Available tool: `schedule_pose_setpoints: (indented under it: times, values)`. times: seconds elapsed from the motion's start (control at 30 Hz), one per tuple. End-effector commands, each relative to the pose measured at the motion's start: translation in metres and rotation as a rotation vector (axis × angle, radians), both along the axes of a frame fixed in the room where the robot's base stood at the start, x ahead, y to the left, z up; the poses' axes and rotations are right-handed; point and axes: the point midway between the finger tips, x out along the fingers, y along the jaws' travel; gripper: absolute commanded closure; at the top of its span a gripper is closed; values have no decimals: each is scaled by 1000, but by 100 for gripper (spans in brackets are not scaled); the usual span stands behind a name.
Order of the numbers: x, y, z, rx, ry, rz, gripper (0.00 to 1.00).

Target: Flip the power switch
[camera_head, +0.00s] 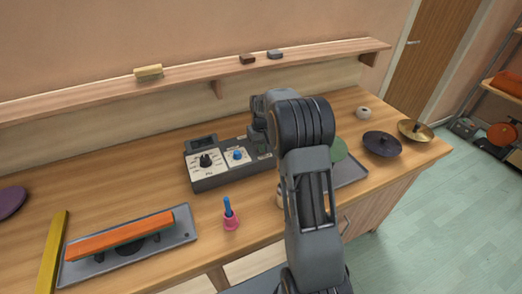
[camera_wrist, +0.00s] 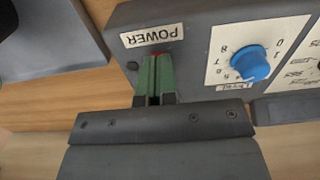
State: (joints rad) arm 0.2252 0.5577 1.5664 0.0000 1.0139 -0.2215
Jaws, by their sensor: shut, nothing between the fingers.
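The control box (camera_head: 212,178) is a dark grey unit on the wooden bench, and its right end is partly behind my arm in the head view. In the wrist view its face (camera_wrist: 192,57) fills the upper part, with an upside-down POWER label (camera_wrist: 152,35). My gripper (camera_wrist: 156,62) is shut and empty, its green fingertips together just below this label. A small red part (camera_wrist: 158,54), perhaps of the power switch, shows at the fingertips. The fingers hide the rest, so I cannot tell the switch's position or whether they touch it.
A blue knob (camera_wrist: 250,63) sits right of the fingers in the wrist view. On the bench are a pink bell with blue handle (camera_head: 231,218), a tray (camera_head: 179,240) under an orange bar (camera_head: 122,233), and a dark cymbal (camera_head: 382,144). A shelf (camera_head: 105,93) runs behind.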

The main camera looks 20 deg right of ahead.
Motion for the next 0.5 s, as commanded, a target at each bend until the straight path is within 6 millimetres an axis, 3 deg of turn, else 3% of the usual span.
schedule_pose_setpoints:
  times: [0.17,0.5]
  values:
    - [-1,0,2,1,6,0,100]
    - [-1,0,30,1,3,0,100]
